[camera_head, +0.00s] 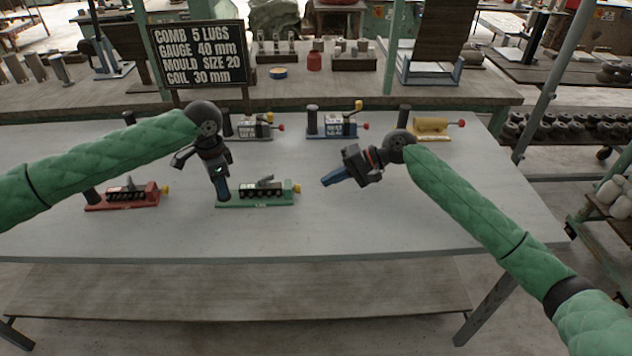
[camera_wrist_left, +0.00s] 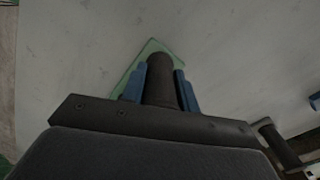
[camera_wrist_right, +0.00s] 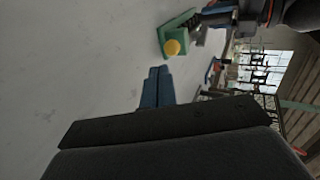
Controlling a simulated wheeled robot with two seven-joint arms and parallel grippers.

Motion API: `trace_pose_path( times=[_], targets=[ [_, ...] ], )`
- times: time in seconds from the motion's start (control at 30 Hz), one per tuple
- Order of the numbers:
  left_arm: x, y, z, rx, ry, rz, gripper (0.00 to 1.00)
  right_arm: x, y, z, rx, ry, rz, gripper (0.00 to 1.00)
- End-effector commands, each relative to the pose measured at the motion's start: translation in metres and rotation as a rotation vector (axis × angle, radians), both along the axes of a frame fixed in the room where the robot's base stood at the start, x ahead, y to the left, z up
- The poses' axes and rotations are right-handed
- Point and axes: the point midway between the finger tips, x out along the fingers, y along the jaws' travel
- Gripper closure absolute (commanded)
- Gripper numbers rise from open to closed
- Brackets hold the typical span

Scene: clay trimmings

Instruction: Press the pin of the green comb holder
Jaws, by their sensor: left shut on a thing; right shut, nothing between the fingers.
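The green comb holder (camera_head: 258,203) lies on the grey table, with a row of dark lugs and a grey lever on top. Its yellow pin (camera_head: 297,188) sticks out at the right end; the right wrist view shows the pin (camera_wrist_right: 172,47) end-on. My left gripper (camera_head: 222,192) is shut on the dark post (camera_wrist_left: 160,82) at the holder's left end; in the head view the gripper mostly hides this post. My right gripper (camera_head: 327,182) is shut and empty, its blue fingertips to the right of the pin and apart from it.
A red comb holder (camera_head: 125,200) lies to the left. White (camera_head: 252,128), blue (camera_head: 335,127) and yellow (camera_head: 432,127) holders stand along the back, and a black sign (camera_head: 198,54) rises behind. The table's front is clear.

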Motion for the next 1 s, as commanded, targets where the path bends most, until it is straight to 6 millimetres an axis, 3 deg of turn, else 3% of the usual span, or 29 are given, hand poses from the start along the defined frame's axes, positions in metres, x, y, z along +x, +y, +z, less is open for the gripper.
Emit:
trace_pose_path(
  times=[0.2,0.4,0.97,1.0],
  targets=[
    [0.000,0.001,0.000,0.000,-0.001,0.001,1.00,0.001,-0.038,0.022,-0.002,-0.001,0.000,1.00],
    [0.000,0.001,0.000,0.001,0.000,0.002,1.00,0.002,-0.061,0.036,-0.001,-0.001,0.000,1.00],
    [0.000,0.001,0.000,0.001,0.000,0.002,1.00,0.003,-0.070,0.042,0.000,-0.001,0.000,1.00],
    [0.000,0.001,0.000,0.001,0.000,0.002,0.68,0.003,-0.070,0.042,0.000,-0.001,0.000,1.00]
  ],
)
